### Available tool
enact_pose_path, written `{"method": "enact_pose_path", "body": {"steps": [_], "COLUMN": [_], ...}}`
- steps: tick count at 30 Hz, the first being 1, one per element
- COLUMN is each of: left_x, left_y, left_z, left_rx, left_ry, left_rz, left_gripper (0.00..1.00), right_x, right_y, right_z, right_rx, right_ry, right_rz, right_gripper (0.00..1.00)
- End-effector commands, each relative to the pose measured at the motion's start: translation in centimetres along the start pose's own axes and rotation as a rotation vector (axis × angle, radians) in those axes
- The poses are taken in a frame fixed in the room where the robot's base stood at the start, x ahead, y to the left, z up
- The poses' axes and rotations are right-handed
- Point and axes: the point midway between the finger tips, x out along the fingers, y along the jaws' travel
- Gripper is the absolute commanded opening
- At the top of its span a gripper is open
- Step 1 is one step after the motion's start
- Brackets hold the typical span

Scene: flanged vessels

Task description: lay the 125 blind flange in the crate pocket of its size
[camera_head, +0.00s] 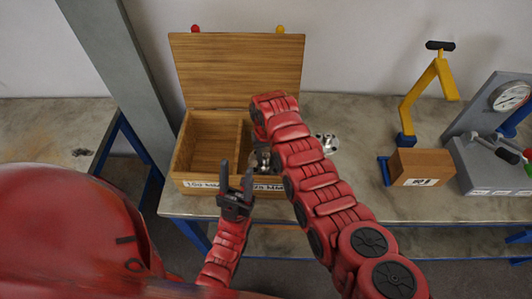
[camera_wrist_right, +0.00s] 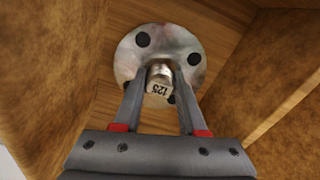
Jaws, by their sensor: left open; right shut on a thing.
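The 125 blind flange (camera_wrist_right: 190,45) is a silver disc with dark bolt holes and a central stem marked 125. My right gripper (camera_wrist_right: 160,82) is shut on that stem in the right wrist view. The flange is inside a wood-floored pocket with brown walls; I cannot tell whether it touches the floor. In the head view, the open wooden crate (camera_head: 204,138) has a left and a right pocket, and my right arm reaches over the right one, hiding much of it. The right pocket's label (camera_head: 268,187) is partly hidden. My left gripper (camera_head: 236,167) is open and empty before the crate.
The crate's lid (camera_head: 235,70) stands upright behind it. Shiny metal parts (camera_head: 328,142) lie on the bench right of my right arm. Farther right are a small box (camera_head: 420,167), a yellow stand (camera_head: 425,90) and a grey gauge unit (camera_head: 490,125). A grey post (camera_head: 125,75) rises left of the crate.

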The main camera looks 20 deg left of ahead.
Motion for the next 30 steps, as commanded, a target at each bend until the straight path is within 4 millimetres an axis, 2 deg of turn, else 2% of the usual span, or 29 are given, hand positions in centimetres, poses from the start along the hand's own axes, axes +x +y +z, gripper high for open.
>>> {"method": "enact_pose_path", "body": {"steps": [6,7,11,12,22,24,30], "left_x": [-0.4,-0.3,-0.3,-0.3,0.2,-0.2,-1.1], "left_y": [0.0,0.0,0.0,0.0,0.0,0.0,0.1], "left_z": [0.1,0.1,0.0,0.0,0.0,0.0,0.2], "left_rx": [0.000,0.000,0.000,0.000,0.000,0.000,0.000], "left_ry": [0.000,0.000,0.000,0.000,0.000,0.000,0.000], "left_rz": [0.000,0.000,0.000,0.000,0.000,0.000,0.000], "left_gripper": [0.50,0.50,0.50,0.50,0.50,0.50,0.50], "right_x": [0.3,0.2,0.2,0.2,-0.2,-0.3,-2.6], "right_y": [0.0,0.0,0.0,0.0,0.0,0.0,-0.1], "right_z": [-0.1,-0.1,0.0,0.0,0.0,-0.1,0.0], "right_rx": [0.000,0.000,0.000,0.000,0.000,0.000,0.000], "right_ry": [0.003,0.002,0.001,0.001,-0.001,0.001,0.001], "right_rz": [0.000,0.000,0.000,0.000,0.000,0.000,0.000], "right_gripper": [0.00,0.45,0.68,0.71,0.71,0.71,0.71]}}
